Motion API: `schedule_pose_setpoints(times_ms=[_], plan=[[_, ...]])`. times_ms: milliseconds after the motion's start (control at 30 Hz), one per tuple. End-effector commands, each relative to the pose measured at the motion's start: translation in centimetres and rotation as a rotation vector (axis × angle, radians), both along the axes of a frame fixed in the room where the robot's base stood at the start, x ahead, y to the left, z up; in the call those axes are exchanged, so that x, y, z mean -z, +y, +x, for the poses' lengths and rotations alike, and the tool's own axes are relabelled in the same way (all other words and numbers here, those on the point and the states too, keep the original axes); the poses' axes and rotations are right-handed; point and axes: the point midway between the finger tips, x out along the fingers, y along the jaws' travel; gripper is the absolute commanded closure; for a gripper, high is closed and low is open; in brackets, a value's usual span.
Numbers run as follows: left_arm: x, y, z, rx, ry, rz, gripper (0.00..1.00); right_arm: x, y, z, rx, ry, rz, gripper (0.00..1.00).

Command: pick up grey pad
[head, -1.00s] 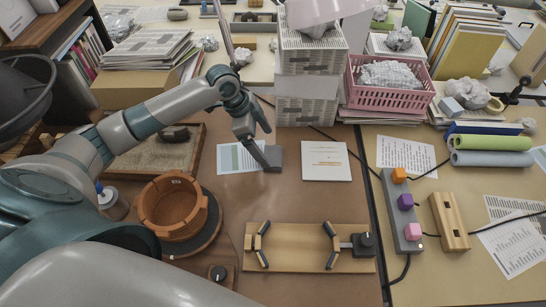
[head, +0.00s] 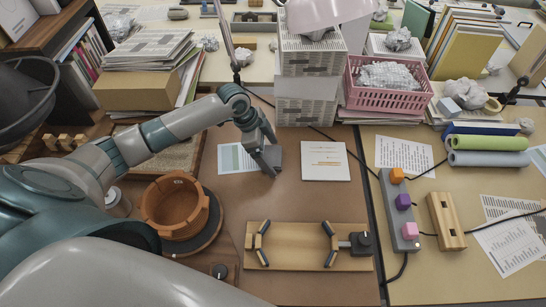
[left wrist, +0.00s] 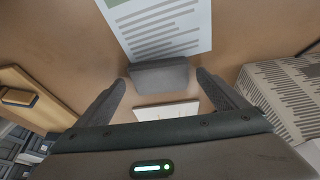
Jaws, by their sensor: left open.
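The grey pad (head: 278,152) lies on the brown desk beside a printed sheet with a pale green block (head: 235,158). In the left wrist view the grey pad (left wrist: 160,75) sits between the two fingertips, with a gap to each. My left gripper (head: 268,170) is open and empty, pointing down at the pad and partly covering it in the head view. The open fingers also show in the left wrist view (left wrist: 161,80). I cannot tell the exact height of the fingertips above the desk. My right gripper is not in view.
A white card (head: 325,161) lies right of the pad. A terracotta pot (head: 175,208) stands at left, and a wooden board with angled jaws (head: 296,236) lies in front. Paper stacks (head: 305,100) rise behind. Desk between pad and board is clear.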

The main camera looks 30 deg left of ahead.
Motion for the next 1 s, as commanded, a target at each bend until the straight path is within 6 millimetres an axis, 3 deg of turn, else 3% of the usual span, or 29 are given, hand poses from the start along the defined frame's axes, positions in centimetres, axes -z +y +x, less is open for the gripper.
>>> schedule_pose_setpoints(times_ms=[133,300,400,733,867,1000], plan=[[0.0,0.0,0.0,0.000,0.000,0.000,0.10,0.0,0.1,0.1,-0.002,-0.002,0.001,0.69],[0.0,0.0,0.0,0.000,0.000,0.000,0.51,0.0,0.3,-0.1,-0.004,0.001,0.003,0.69],[-0.1,0.0,0.0,0.000,0.000,0.000,0.55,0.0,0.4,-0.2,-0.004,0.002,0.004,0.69],[-0.5,0.0,0.1,-0.001,-0.002,0.000,0.55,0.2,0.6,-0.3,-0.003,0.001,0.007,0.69],[-1.5,0.0,0.1,0.000,-0.003,-0.001,0.55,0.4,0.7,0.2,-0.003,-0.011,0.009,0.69],[-3.4,0.1,0.2,0.000,-0.005,0.000,0.55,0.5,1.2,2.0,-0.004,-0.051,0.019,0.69]])
